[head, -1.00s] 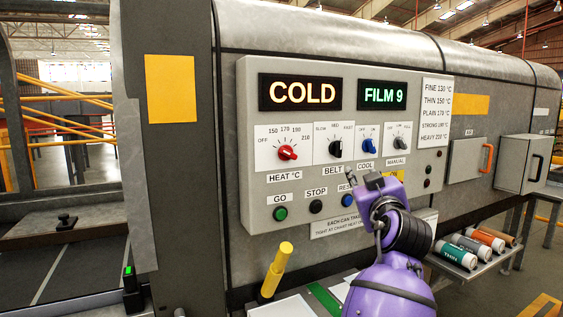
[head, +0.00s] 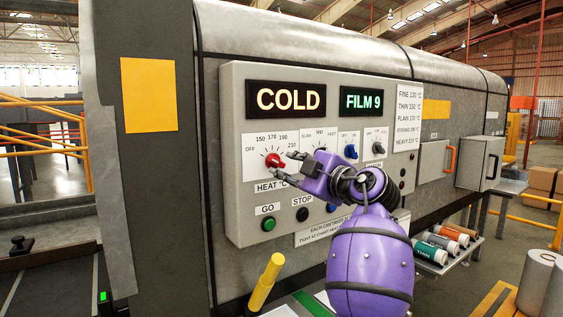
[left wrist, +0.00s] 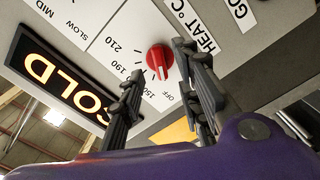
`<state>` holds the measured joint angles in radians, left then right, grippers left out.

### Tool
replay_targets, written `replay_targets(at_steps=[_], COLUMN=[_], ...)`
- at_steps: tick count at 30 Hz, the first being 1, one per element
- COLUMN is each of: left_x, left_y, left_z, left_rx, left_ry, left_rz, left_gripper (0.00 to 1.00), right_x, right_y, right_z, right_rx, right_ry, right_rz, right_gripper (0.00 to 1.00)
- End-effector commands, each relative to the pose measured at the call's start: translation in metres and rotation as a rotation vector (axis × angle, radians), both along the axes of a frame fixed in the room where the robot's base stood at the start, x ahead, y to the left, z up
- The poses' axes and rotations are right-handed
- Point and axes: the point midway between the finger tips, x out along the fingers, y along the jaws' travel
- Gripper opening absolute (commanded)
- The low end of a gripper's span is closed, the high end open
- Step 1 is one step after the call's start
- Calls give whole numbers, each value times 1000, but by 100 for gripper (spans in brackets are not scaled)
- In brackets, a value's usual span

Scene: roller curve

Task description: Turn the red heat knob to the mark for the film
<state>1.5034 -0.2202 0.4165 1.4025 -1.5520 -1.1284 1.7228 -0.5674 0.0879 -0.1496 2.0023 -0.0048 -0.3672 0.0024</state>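The red heat knob (head: 273,160) sits on a white dial plate at the panel's left, marked OFF and 150 to 210. In the left wrist view the knob (left wrist: 159,60) shows a white line that seems to point toward the OFF and 150 end. My left gripper (head: 284,168) is at the knob's right side. In the wrist view its two fingers (left wrist: 160,66) are apart, one on each side of the knob; contact is not clear. The chart (head: 408,118) lists films with temperatures. My right gripper is not in view.
My left arm hides the belt knob and part of the lower button row. A green GO button (head: 268,224) and a yellow handle (head: 266,281) are below the dial. Blue (head: 351,152) and dark (head: 378,148) knobs are to the right. Film rolls (head: 430,252) lie on a shelf.

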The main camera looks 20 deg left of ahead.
Motion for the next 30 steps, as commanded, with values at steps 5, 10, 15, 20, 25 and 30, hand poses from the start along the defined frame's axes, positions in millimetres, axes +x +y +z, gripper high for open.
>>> replay_targets(at_steps=[5, 10, 15, 20, 25, 30], left_x=[15, 23, 24, 24, 24, 24], left_y=[21, 29, 30, 30, 30, 30], left_z=[4, 2, 0, 0, 0, 0], left_rx=[3, 1, 2, 2, 2, 2], left_ry=[-2, -1, 0, 0, 0, 1], left_rz=[0, -2, -2, -2, -2, -1], left_gripper=[31, 31, 31, 22, 0, 0], right_x=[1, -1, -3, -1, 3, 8], right_y=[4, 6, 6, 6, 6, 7], right_z=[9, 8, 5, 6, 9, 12], right_rx=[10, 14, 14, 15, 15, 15], right_ry=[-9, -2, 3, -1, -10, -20], right_rz=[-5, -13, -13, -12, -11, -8], right_gripper=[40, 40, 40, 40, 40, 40])
